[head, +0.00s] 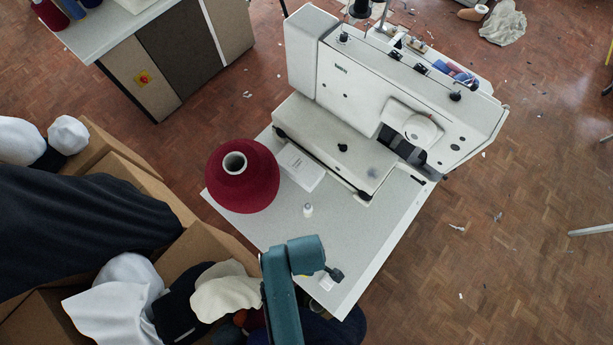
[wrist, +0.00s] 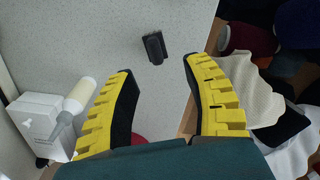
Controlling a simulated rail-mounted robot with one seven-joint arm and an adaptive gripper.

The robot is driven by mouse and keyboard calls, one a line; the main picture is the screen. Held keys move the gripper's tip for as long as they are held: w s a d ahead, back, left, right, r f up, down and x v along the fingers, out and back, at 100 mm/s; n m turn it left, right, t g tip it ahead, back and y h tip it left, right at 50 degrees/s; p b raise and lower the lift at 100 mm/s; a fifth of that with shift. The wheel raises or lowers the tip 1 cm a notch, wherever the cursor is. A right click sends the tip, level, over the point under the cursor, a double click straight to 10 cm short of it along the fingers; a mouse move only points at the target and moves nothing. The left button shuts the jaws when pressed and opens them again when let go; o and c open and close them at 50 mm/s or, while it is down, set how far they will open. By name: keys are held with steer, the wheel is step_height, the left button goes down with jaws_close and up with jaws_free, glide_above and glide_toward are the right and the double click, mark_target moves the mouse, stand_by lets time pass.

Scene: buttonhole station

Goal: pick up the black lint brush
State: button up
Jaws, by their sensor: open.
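The black lint brush (wrist: 155,47) lies on the pale speckled tabletop (wrist: 110,30) in the wrist view. It is small and dark, a little beyond and between my fingertips, with bare table around it. My gripper (wrist: 157,67) is open and empty, with its yellow-backed, black-padded fingers spread to either side and apart from the brush. In the head view my teal arm reaches over the table's near corner. I cannot make out the fingers there, and I cannot tell whether the small dark shape beside the arm is the brush.
A white box (wrist: 35,125) and a small bottle (wrist: 78,95) stand left of my gripper. The head view shows a dark red thread cone (head: 242,178) and a white sewing machine (head: 395,95) on the table. Cardboard boxes of cloth (head: 130,172) stand at the left.

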steer(key=f, duration=0.3)
steer(key=f+b, duration=0.1)
steer(key=f, duration=0.4)
steer(key=shift+w+a+f, duration=0.1)
steer(key=shift+w+f, duration=0.2)
steer(key=shift+w, duration=0.1)
steer(key=shift+c, duration=0.4)
jaws_close()
